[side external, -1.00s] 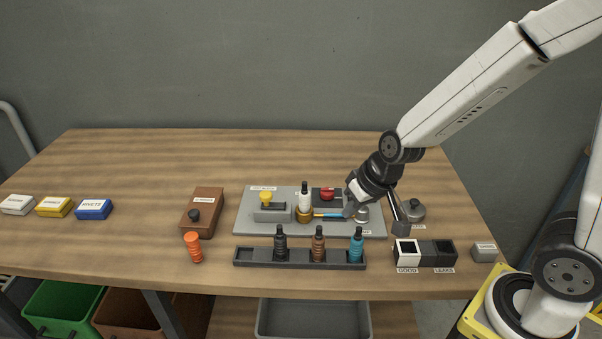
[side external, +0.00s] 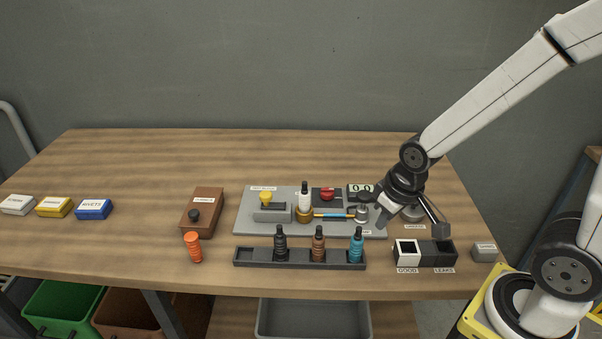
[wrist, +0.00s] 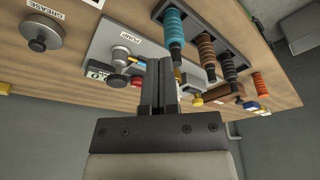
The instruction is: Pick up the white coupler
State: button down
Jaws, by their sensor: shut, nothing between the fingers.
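The white coupler (side external: 304,201) stands upright on the brass fitting (side external: 304,215) of the grey test plate (side external: 246,229), its black tip upward. My gripper (side external: 381,223) is shut and empty, to the right of the coupler and apart from it, over the plate's right end. In the wrist view my gripper's fingers (wrist: 158,88) are together with nothing between them. They hide part of the plate, and I cannot clearly make out the white coupler there.
A dark rack (side external: 244,257) in front holds black, brown and blue couplers. The GOOD and LEAKS bins (side external: 425,246) are at right. A yellow knob (side external: 265,198) and a red knob (side external: 327,194) flank the white coupler. The table's left back is clear.

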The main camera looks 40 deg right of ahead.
jog(key=shift+c, duration=1.3)
grip_release()
jog(key=n+t+y, duration=0.5)
jog(key=t, duration=0.4)
send_near(308, 193)
jog(key=w+f, duration=0.2)
jog(key=w, duration=0.2)
jog(key=shift+w+a+f+n+y, duration=0.1)
jog(key=shift+a+n+y, duration=0.15)
jog(key=shift+a+y, duration=0.15)
jog(key=shift+w+a+f+n+y, duration=0.1)
jog(key=shift+a+n+y, duration=0.2)
jog(key=shift+y, duration=0.2)
jog(key=shift+x, duration=3.9)
